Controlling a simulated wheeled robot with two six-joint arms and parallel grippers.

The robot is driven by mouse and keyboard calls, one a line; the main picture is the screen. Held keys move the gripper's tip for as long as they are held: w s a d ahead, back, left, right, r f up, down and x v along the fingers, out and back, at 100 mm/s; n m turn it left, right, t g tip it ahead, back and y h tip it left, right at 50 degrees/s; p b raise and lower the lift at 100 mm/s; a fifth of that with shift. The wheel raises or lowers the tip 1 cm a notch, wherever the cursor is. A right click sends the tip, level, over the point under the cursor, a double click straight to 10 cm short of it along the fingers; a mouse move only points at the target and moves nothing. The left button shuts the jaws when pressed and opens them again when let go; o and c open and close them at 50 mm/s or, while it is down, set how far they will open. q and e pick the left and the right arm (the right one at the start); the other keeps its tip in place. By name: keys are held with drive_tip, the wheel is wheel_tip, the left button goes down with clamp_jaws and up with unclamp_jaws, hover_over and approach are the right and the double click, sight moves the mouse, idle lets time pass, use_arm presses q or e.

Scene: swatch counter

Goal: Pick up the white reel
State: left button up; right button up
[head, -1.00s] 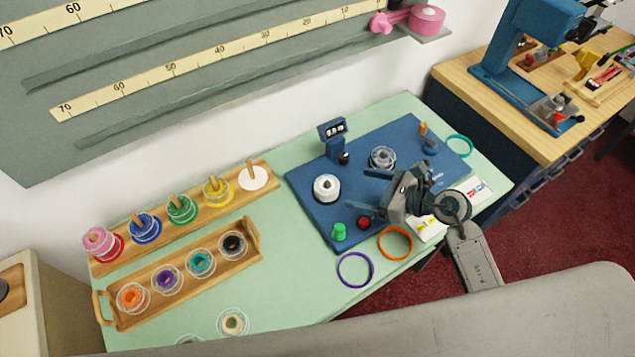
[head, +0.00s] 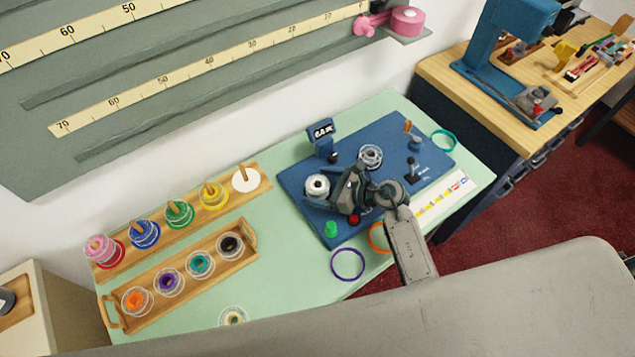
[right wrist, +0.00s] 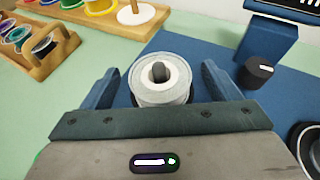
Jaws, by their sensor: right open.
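The white reel (head: 317,186) sits on a spindle on the left part of the blue board in the head view. In the right wrist view the white reel (right wrist: 161,83) lies between the two blue fingers, with the dark spindle tip showing in its hub. My right gripper (head: 329,187) is open around the reel's near side, one finger on each side. In the right wrist view a gap shows between the reel and each finger of the gripper (right wrist: 160,88). The reel's lower part is hidden by the gripper body. My left gripper is not in view.
The blue board (head: 290,178) also carries a counter display (head: 321,132), a clear reel (head: 370,156), a green knob (head: 330,229) and a black knob (right wrist: 256,72). A wooden tray of reels (head: 180,284) and a peg rack (head: 262,182) stand left. Purple (head: 347,264) and orange rings lie in front.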

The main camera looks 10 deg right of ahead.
drive_tip(key=shift+w+a+f, duration=0.2)
drive_tip(key=shift+w+a, duration=0.05)
drive_tip(key=shift+a, duration=0.15)
drive_tip(key=shift+d, duration=0.1)
drive_tip(key=c, duration=1.1)
drive_tip(key=shift+o, duration=0.2)
drive_tip(key=shift+r, duration=0.15)
